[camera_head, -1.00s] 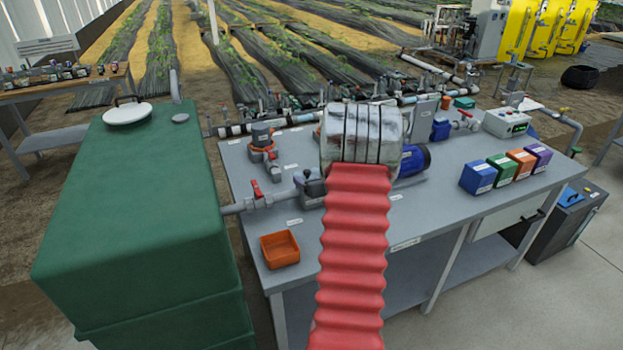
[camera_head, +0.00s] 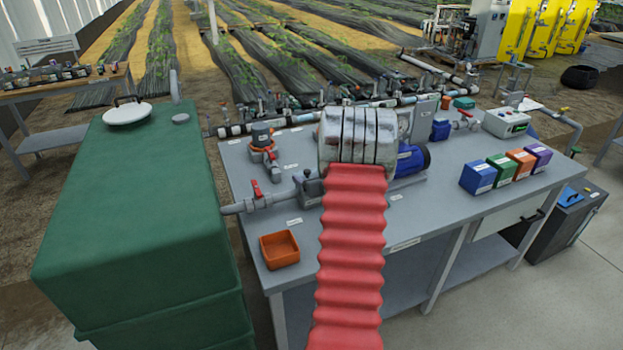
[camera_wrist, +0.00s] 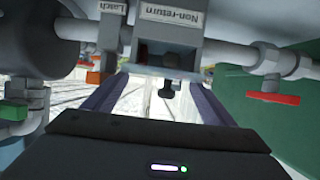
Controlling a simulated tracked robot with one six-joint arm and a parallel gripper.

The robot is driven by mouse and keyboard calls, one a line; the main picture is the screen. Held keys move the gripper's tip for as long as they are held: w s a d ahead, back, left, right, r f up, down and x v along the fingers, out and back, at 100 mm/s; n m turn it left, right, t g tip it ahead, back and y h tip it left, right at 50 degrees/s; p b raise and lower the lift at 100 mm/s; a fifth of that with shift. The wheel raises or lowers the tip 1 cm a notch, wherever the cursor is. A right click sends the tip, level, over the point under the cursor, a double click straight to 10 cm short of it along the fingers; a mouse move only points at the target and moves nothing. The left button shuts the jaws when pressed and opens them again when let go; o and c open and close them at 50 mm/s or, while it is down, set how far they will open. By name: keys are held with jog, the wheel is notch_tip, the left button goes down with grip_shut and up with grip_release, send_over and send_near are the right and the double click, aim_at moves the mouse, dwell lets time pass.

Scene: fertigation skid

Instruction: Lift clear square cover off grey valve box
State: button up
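The grey valve box (camera_head: 311,188) stands in the pipe line on the bench, left of my arm in the head view. In the wrist view the box (camera_wrist: 170,35) is close up and inverted, with "Non-return" and "Latch" labels. A thin, clear-looking edge, apparently the square cover (camera_wrist: 150,70), lies along the box's side facing me. A small dark knob (camera_wrist: 168,90) projects from there. My gripper (camera_wrist: 155,82) has its two dark fingers spread on either side of the knob, with a gap around it. Contact with the cover cannot be told. My arm hides the gripper in the head view.
An orange piece (camera_wrist: 95,77) sits beside the latch label. Pipes run from both sides of the box, with a red-handled valve (camera_wrist: 273,98) close at right. An orange tray (camera_head: 280,250) and a blue motor (camera_head: 412,160) are on the bench. A green tank (camera_head: 140,220) stands left.

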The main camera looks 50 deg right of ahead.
jog(key=shift+c, duration=1)
jog(key=shift+r, duration=0.1)
notch_tip(320, 180, up, 10)
